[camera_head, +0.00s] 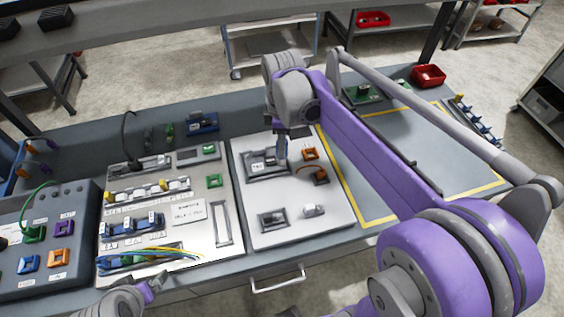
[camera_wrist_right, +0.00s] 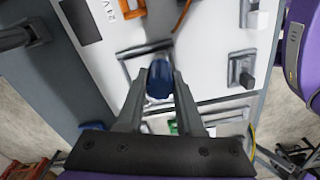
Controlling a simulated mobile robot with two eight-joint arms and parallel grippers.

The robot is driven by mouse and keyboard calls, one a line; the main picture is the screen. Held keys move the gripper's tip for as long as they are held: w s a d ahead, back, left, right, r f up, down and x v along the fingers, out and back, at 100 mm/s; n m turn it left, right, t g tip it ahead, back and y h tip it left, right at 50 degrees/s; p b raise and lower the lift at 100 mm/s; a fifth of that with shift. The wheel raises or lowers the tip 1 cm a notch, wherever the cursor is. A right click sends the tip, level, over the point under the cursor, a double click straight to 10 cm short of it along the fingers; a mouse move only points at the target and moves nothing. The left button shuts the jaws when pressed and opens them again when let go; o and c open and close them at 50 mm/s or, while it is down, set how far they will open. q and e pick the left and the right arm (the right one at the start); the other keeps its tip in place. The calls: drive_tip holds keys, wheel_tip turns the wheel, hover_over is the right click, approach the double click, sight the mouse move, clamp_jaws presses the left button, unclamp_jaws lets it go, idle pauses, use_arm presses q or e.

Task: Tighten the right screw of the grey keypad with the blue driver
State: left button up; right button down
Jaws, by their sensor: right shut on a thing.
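My right gripper (camera_head: 291,132) is over the upper part of the white panel, shut on the blue driver (camera_head: 283,149). In the right wrist view the driver's blue handle (camera_wrist_right: 160,77) sits between the two fingers. Below it is a grey-framed unit (camera_head: 256,174), which I take to be the grey keypad; it also shows partly in the right wrist view (camera_wrist_right: 133,61). The driver and fingers hide part of it. The screw and the driver's tip cannot be made out, so contact is unclear. My left gripper (camera_head: 154,286) is low at the table's front edge; its jaws are unclear.
The white panel (camera_head: 255,223) also carries another grey unit (camera_head: 272,220) and orange parts (camera_head: 310,154). A panel with cables and switches (camera_head: 174,235) stands to its left. A yellow-outlined area (camera_head: 440,150) on the right is largely bare. A red bin (camera_head: 428,76) stands behind.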

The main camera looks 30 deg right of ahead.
drive_tip(key=m, duration=0.9)
use_arm(q)
drive_tip(key=shift+r, duration=0.15)
use_arm(e)
drive_tip(key=shift+r, duration=0.1)
use_arm(q)
drive_tip(key=shift+w+r+p, duration=0.35)
drive_tip(key=shift+r+p, duration=0.1)
drive_tip(key=shift+r, duration=0.1)
use_arm(e)
drive_tip(key=shift+r, duration=0.8)
